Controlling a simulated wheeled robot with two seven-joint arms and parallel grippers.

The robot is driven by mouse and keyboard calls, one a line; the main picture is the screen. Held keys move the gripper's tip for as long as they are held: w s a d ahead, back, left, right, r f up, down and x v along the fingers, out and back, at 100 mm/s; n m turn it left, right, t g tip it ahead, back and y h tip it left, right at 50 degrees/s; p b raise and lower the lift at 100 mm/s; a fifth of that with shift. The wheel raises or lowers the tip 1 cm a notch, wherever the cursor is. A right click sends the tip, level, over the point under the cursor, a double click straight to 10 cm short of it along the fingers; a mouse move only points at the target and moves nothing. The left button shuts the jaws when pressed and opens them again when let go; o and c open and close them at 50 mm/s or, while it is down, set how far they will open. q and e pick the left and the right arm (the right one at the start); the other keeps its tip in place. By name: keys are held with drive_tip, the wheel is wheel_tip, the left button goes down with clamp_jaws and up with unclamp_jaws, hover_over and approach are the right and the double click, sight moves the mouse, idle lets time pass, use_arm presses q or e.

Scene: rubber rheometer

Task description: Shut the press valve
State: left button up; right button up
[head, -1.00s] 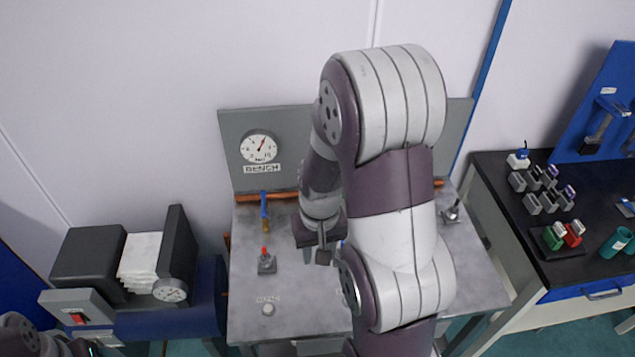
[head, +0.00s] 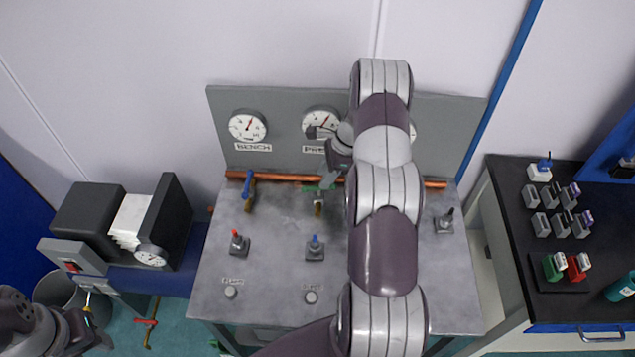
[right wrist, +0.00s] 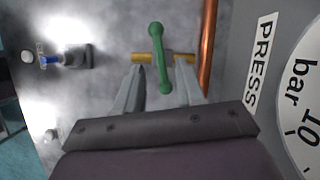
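The press valve has a green handle (right wrist: 160,60) on a brass body (right wrist: 145,57). In the right wrist view the handle lies crosswise to the body, roughly parallel to the copper pipe. It also shows in the head view, with its brass body (head: 318,207) below the PRESS gauge (head: 322,122). My right gripper (right wrist: 160,80) is open, its two fingers apart on either side of the handle's near end. I cannot tell whether they touch it. In the head view the right gripper (head: 329,179) is partly hidden by its arm. My left gripper (head: 92,320) is at the lower left, its fingers unclear.
A blue-handled valve (head: 248,185) stands left on the copper pipe (head: 275,179). Toggle switches with red (head: 238,243), blue (head: 314,246) and dark (head: 445,220) tips stand on the grey bench (head: 270,285). The gauge panel (head: 280,155) rises close behind the right gripper.

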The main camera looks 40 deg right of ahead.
sight(317, 187)
drive_tip(key=p+x, duration=0.1)
drive_tip(key=x, duration=0.3)
drive_tip(key=shift+w+f, duration=0.1)
drive_tip(key=shift+f, duration=0.2)
drive_tip(key=shift+w+a+f, duration=0.1)
drive_tip(key=shift+a+f, duration=0.25)
drive_tip(key=shift+f, duration=0.2)
drive_tip(key=shift+d, duration=0.2)
clamp_jaws()
drive_tip(key=shift+f+m+t+b, duration=0.1)
drive_tip(key=shift+m+t+b, duration=0.2)
drive_tip(key=shift+m+b, duration=0.4)
drive_tip(key=shift+m+h, duration=0.3)
drive_tip(key=shift+m, duration=0.2)
